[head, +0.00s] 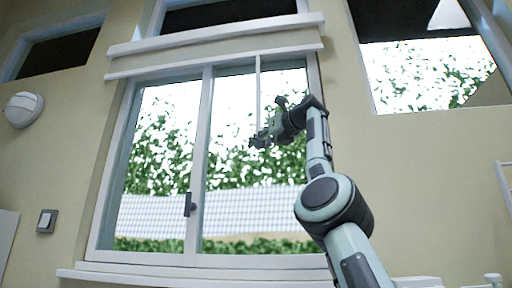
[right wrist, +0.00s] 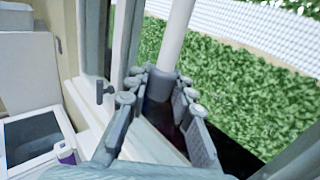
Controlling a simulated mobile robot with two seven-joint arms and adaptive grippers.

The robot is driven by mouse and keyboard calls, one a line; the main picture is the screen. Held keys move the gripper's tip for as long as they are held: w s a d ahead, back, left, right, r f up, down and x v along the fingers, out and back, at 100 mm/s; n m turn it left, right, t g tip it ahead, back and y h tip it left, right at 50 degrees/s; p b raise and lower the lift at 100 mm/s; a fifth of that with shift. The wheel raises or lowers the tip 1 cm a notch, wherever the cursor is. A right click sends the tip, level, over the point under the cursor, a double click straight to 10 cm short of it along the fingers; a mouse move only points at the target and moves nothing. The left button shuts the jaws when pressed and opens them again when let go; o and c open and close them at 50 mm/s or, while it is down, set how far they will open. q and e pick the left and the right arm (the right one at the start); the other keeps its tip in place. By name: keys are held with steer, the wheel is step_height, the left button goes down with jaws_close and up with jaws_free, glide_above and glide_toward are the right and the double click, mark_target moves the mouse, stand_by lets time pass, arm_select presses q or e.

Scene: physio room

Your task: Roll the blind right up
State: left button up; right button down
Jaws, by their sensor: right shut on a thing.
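The blind (head: 215,61) shows as a pale horizontal bar across the top of the window, just below a second white bar (head: 215,35). A narrow beige strip lies between them; I cannot tell if it is cloth or wall. The glass below is uncovered. A thin white wand (head: 258,92) hangs straight down from near the right part of the blind. My right gripper (head: 262,139) is shut on the wand's lower end, in front of the right pane. In the right wrist view the fingers (right wrist: 160,90) close around the wand's grey end (right wrist: 160,82). My left gripper is not in view.
The sliding window has a dark handle (head: 190,204) on its middle frame and a sill (head: 200,273) below. A wall lamp (head: 23,109) and a switch (head: 47,221) are at the left. In the right wrist view, a purple-and-white container (right wrist: 66,153) stands at lower left.

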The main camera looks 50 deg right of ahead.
steer(key=shift+r, duration=0.1)
steer(key=c, duration=1.3)
jaws_free()
steer(key=v, duration=1.2)
steer(key=shift+s, duration=0.1)
steer(key=shift+c, duration=0.2)
